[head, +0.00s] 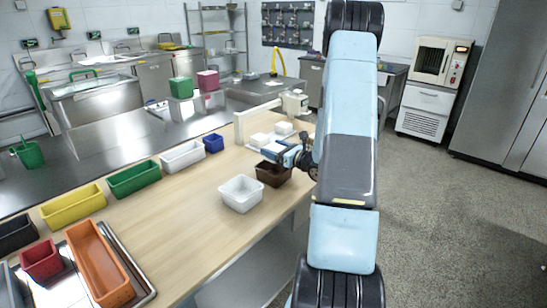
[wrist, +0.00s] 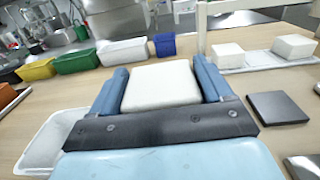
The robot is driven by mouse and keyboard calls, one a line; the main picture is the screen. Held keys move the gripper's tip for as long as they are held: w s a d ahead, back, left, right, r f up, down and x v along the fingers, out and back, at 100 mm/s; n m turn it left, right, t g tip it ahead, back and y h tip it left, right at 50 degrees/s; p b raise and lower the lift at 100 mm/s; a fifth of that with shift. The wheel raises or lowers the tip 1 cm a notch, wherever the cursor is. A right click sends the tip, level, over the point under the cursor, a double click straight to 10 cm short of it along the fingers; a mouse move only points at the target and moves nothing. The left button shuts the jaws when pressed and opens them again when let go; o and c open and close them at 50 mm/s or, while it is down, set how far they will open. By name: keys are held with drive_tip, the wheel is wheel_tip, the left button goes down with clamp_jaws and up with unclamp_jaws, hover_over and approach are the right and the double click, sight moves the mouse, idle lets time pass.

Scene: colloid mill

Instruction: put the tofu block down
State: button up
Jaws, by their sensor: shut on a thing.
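My gripper (wrist: 160,90) is shut on a white tofu block (wrist: 160,84), with one blue finger on each side of it. In the head view my gripper (head: 280,153) is above the wooden table (head: 178,228), over or near a brown bin (head: 272,178); the held block is mostly hidden there. Two other white blocks, left (wrist: 229,54) and right (wrist: 294,45), rest on a pale tray (wrist: 262,62) beyond my gripper. I cannot tell how high the held block is.
A white bin (head: 240,194) stands beside the brown one. Blue (head: 213,143), white (head: 182,157), green (head: 134,180) and yellow (head: 72,206) bins line the far edge. Dark square plates (wrist: 278,106) lie right of my gripper. The table's middle is clear.

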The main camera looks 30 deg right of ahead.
drive_tip(key=shift+f, duration=1.6)
drive_tip(key=shift+f, duration=0.6)
drive_tip(key=o, duration=0.7)
drive_tip(key=shift+r, duration=0.1)
